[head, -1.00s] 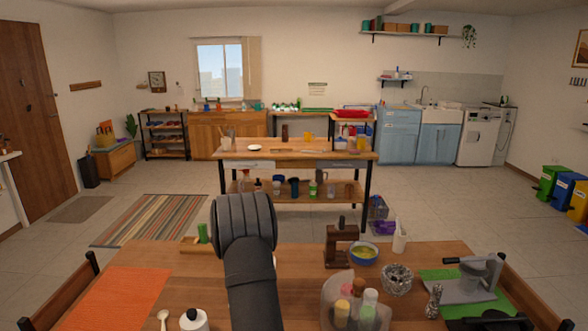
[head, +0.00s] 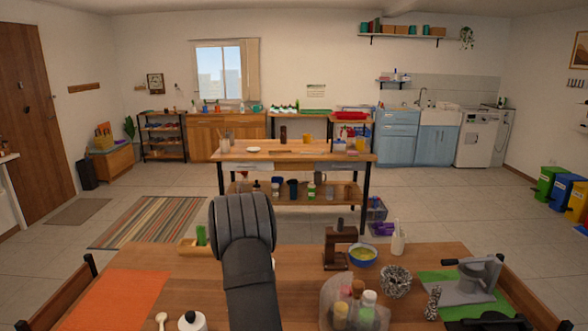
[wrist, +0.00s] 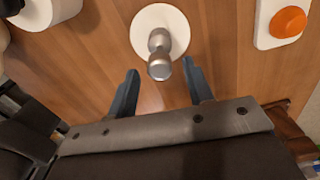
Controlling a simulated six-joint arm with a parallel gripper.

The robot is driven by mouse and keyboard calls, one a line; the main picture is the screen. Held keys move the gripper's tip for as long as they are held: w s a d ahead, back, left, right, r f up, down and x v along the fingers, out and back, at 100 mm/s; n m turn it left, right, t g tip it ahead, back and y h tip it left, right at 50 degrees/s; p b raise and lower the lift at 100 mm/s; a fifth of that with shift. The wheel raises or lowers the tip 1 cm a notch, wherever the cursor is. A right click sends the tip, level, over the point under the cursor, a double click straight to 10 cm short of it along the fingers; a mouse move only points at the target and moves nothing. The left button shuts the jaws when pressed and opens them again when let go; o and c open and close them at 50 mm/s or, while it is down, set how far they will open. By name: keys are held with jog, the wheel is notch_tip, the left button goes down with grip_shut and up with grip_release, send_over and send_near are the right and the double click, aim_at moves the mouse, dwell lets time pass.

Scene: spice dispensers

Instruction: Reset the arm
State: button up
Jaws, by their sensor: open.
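My arm (head: 245,255) rises from the bottom middle of the head view over the wooden table (head: 290,285). Its dark links hide part of the table, and my gripper does not show there. In the wrist view my gripper (wrist: 158,85) is open, with its two fingers apart over the tabletop (wrist: 80,60). Nothing is held. A white round base with a metal knob-like post (wrist: 159,55) stands just beyond and between the fingertips. I cannot tell whether the fingers touch it.
In the wrist view a white piece with an orange button (wrist: 287,22) is at upper right and a white roll (wrist: 45,12) at upper left. In the head view a clear spice carousel (head: 353,305), a blue bowl (head: 363,255) and a grey press (head: 470,280) stand right of my arm.

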notch_tip(320, 180, down, 3)
jog(key=shift+r, duration=0.1)
notch_tip(320, 180, up, 12)
notch_tip(320, 180, down, 12)
jog(key=shift+f, duration=0.1)
notch_tip(320, 180, up, 4)
jog(key=shift+f, duration=0.1)
jog(key=s+d+r, duration=0.3)
jog(key=d+r, duration=0.4)
jog(key=d, duration=0.4)
jog(key=s+a, duration=1.3)
jog(key=a, duration=0.4)
jog(key=s+a+f, duration=0.2)
jog(key=s+a, duration=0.2)
jog(key=s, duration=0.4)
jog(key=s+a+f+m, duration=0.1)
jog(key=s+a+f, duration=0.2)
jog(key=s, duration=0.5)
jog(key=shift+a+f, duration=0.3)
jog(key=shift+a, duration=0.55)
